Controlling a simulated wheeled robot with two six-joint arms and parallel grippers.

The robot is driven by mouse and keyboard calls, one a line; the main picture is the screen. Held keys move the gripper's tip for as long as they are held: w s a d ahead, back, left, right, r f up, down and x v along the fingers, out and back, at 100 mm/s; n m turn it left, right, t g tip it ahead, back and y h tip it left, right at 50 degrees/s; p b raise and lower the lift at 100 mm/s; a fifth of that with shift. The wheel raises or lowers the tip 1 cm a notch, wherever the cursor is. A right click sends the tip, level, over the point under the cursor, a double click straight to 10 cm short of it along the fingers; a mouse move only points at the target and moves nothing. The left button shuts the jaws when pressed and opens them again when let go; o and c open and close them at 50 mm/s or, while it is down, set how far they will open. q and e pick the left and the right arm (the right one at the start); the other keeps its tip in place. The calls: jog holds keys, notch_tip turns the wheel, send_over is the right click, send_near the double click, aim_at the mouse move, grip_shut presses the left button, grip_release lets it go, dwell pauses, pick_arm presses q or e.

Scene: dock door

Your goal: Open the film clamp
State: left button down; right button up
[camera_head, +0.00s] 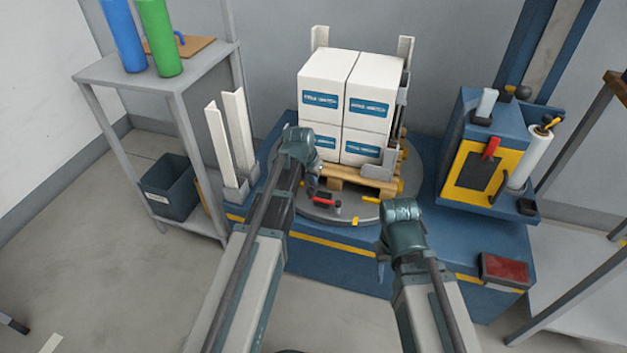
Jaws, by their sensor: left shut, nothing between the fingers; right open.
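A small dark clamp with a red handle (325,202) lies on the near part of the grey round turntable (345,217), in front of the pallet; it looks like the film clamp. Whether its jaw is open or shut is too small to tell. My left gripper (313,188) is just above and left of the red handle, shut and empty. Contact with the handle cannot be made out. My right gripper (383,266) is open and empty, lower right, in front of the blue base (345,270).
White boxes (324,72) stand stacked on a wooden pallet (358,181) on the turntable. At right is a blue and yellow machine (462,171) with a red lever (491,148) and a film roll (530,157). A grey shelf (107,70) stands left.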

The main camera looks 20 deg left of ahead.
aim_at(310, 192)
pick_arm(q)
jog(key=shift+s+a+n, duration=0.1)
jog(key=shift+s+n, duration=0.35)
jog(key=shift+n, duration=0.15)
jog(key=s+n+y, duration=0.1)
jog(key=s+n, duration=0.2)
jog(key=shift+y, duration=0.3)
jog(key=s+d+n+g+y, duration=0.2)
jog(key=s+d+n, duration=0.4)
jog(key=n, duration=0.5)
jog(key=shift+s+n+g+y, duration=0.3)
jog(key=shift+s+n+y, duration=0.1)
jog(key=shift+y, duration=0.1)
jog(key=shift+d, duration=0.15)
